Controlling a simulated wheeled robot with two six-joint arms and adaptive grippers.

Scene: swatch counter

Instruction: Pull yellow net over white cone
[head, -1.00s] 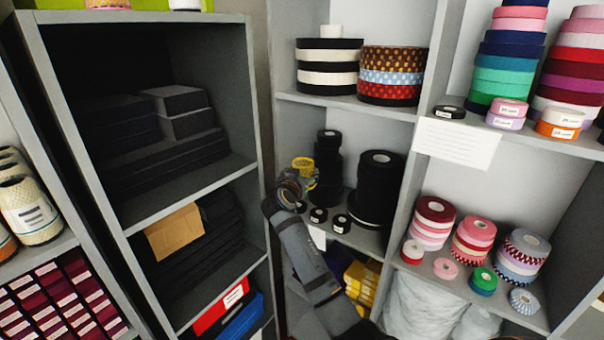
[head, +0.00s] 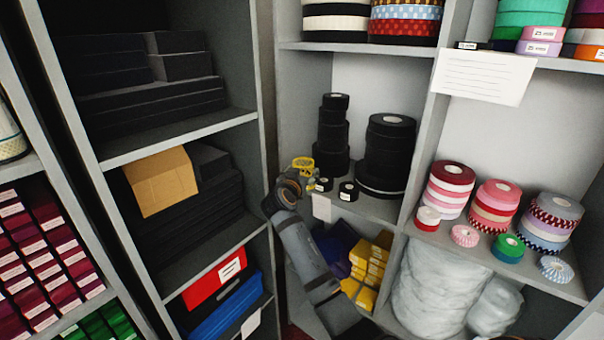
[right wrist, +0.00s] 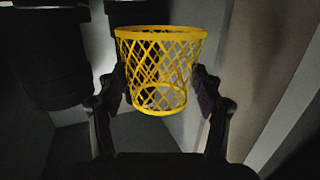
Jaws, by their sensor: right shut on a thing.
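The yellow net (right wrist: 160,65) is an open lattice sleeve, wider at its top rim, and it stands upright between the fingers in the right wrist view. My right gripper (right wrist: 158,100) is shut on it from both sides. In the head view the yellow net (head: 299,166) is small, just above my right gripper (head: 296,180), in front of the shelf with black rolls. No white cone can be made out clearly in either view. My left gripper is out of the head view.
Stacked black rolls (head: 333,135) stand on the shelf behind and right of my right gripper. Small black rolls (head: 347,190) sit near its front edge. A grey cabinet side (head: 240,55) rises to the left. Pink and red ribbon rolls (head: 455,178) stand farther right.

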